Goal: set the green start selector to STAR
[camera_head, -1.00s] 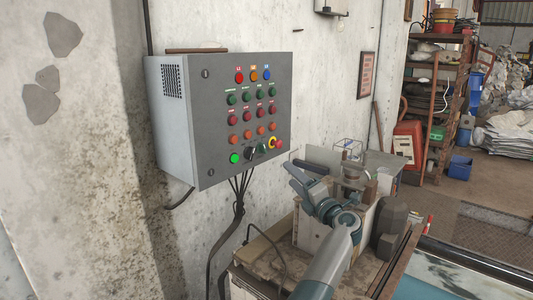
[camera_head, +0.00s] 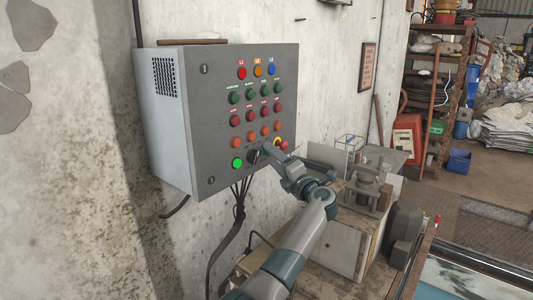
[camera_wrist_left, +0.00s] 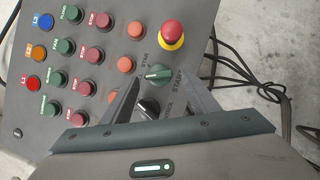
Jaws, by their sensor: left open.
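The green start selector (camera_wrist_left: 157,75) is a dark green knob on the control panel, between the red-and-yellow emergency stop and a black selector (camera_wrist_left: 148,107). A STAR label shows beside it in the wrist view. I cannot tell surely which position the knob points to. My left gripper (camera_wrist_left: 160,82) is open, its two fingers on either side of the green knob in the wrist view; contact cannot be told. In the head view my left gripper (camera_head: 276,150) is at the panel's lower right and hides the green selector. My right gripper is out of view.
The grey control cabinet (camera_head: 192,120) hangs on the wall with rows of coloured buttons. The emergency stop (camera_wrist_left: 172,34) sits close to my fingers. Black cables (camera_head: 238,205) hang below the cabinet. A cluttered bench (camera_head: 345,238) stands under my arm.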

